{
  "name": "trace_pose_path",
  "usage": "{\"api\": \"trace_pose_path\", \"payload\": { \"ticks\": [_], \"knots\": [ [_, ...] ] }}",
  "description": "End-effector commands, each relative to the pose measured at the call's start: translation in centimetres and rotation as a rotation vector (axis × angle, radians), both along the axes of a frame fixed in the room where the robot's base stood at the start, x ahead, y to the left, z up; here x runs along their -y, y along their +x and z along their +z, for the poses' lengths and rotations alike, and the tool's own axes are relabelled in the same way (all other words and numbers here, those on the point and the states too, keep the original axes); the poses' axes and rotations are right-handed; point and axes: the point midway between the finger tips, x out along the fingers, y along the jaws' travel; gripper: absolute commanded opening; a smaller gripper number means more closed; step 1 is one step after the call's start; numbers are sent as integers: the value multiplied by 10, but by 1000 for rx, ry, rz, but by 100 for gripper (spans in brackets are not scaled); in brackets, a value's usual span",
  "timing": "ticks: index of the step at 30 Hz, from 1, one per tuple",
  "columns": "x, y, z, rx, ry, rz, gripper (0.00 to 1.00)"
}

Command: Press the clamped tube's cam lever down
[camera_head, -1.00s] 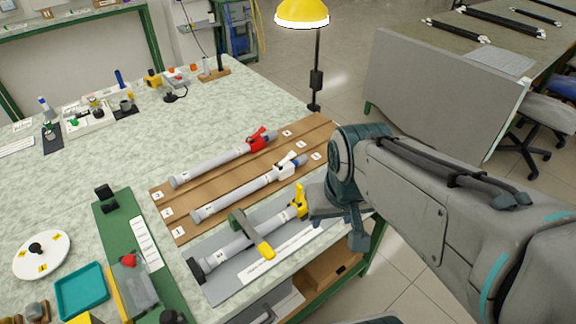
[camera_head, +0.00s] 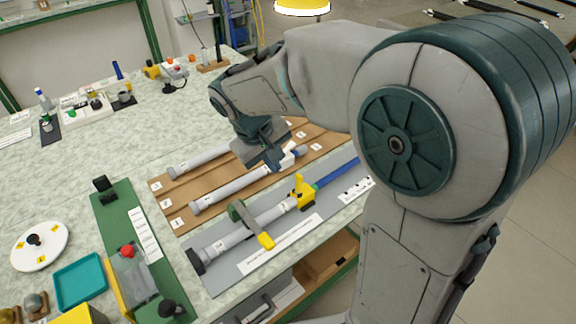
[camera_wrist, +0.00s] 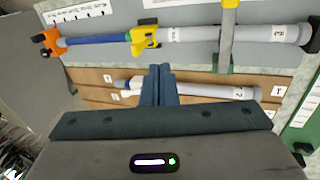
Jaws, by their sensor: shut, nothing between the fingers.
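The clamped tube (camera_head: 233,238) is grey and lies in a grey fixture (camera_head: 222,280) at the front of the bench. Its yellow cam lever (camera_head: 299,184) stands up from the yellow collar, with a blue rod (camera_head: 338,172) running on to the right. In the wrist view the yellow lever (camera_wrist: 137,34), blue rod (camera_wrist: 97,40) and grey tube (camera_wrist: 192,34) cross the top. My gripper (camera_head: 275,162) is shut and empty, above the brown rack behind the clamped tube, apart from the lever. Its closed fingers (camera_wrist: 158,72) point toward the collar in the wrist view.
The brown rack (camera_head: 180,220) holds more grey tubes, one with a white collar, partly hidden by my gripper. A clamp with a yellow handle (camera_head: 265,240) crosses the clamped tube. A green board (camera_head: 150,250) stands left. An orange end piece (camera_wrist: 50,40) is at the rod's end.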

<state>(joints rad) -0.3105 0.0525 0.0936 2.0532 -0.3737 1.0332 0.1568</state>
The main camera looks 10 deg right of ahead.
Motion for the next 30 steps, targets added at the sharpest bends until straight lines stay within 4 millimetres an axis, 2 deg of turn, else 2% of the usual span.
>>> {"api": "trace_pose_path", "payload": {
  "ticks": [6,20,26,30],
  "knots": [
    [-15,14,-6,-6,-35,42,0],
    [-15,15,-10,-8,-38,44,0],
    [-7,18,-36,-10,-39,44,0],
    [2,23,-65,-11,-39,43,0]
  ]
}}
